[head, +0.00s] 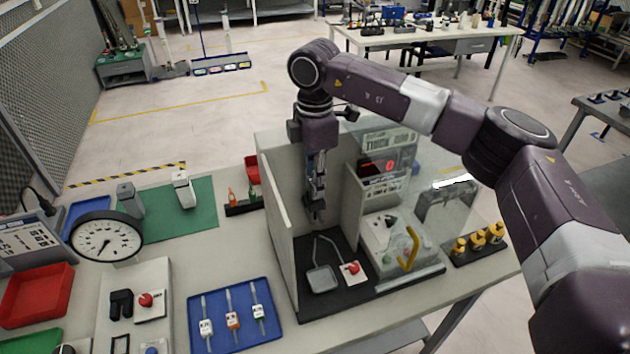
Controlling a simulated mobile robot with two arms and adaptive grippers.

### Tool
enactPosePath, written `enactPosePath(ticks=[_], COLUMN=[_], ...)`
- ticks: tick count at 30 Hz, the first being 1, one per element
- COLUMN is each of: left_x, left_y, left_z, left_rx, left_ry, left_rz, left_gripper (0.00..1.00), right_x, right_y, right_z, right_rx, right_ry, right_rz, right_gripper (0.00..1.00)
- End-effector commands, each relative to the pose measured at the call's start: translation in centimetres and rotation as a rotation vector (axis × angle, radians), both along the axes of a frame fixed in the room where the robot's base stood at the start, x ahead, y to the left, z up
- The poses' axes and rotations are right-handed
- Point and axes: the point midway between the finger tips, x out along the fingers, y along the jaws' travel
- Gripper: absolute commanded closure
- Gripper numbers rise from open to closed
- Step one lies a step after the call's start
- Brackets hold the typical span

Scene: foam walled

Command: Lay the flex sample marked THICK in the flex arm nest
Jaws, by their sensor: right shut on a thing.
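My right gripper (316,207) points down inside a grey walled booth (279,215). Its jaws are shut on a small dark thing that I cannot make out. Below the fingertips is a black base with a grey square pan (322,279) and thin bent rods above it; I cannot tell whether this is the flex arm nest. Three slim tagged samples lie in a blue tray (272,339) at the front: a white-tagged one (206,328), an orange-tagged one (232,320) and another white-tagged one (258,312). Their lettering is too small to read. My left gripper is not in view.
A red button (352,268) sits beside the pan. A round dial gauge (106,237), a red tray (37,294) and a green mat (203,218) are to the left.

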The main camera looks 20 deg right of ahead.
Motion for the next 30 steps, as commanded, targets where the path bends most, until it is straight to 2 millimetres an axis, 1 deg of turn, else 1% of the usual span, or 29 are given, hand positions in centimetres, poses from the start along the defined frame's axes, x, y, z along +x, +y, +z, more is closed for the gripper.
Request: enactPosePath(ticks=[14, 15, 20, 28, 30], left_x=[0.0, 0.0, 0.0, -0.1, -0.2], left_y=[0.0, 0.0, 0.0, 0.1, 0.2], left_z=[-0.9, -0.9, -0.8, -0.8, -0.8], left_rx=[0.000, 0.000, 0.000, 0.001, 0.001], left_ry=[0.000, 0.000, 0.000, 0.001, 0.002], left_rz=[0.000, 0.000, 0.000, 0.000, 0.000], left_gripper=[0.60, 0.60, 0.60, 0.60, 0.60], right_x=[0.0, 0.0, 0.0, 0.0, 0.0], right_y=[0.0, 0.0, 0.0, 0.0, 0.0], right_z=[-1.3, -1.2, -1.2, -1.2, -0.9], right_rx=[0.000, 0.000, 0.000, 0.000, 0.000], right_ry=[0.000, 0.000, 0.000, 0.000, -0.001], right_rz=[0.000, 0.000, 0.000, 0.000, 0.000], right_gripper=[1.00, 0.81, 0.64, 0.63, 0.63])
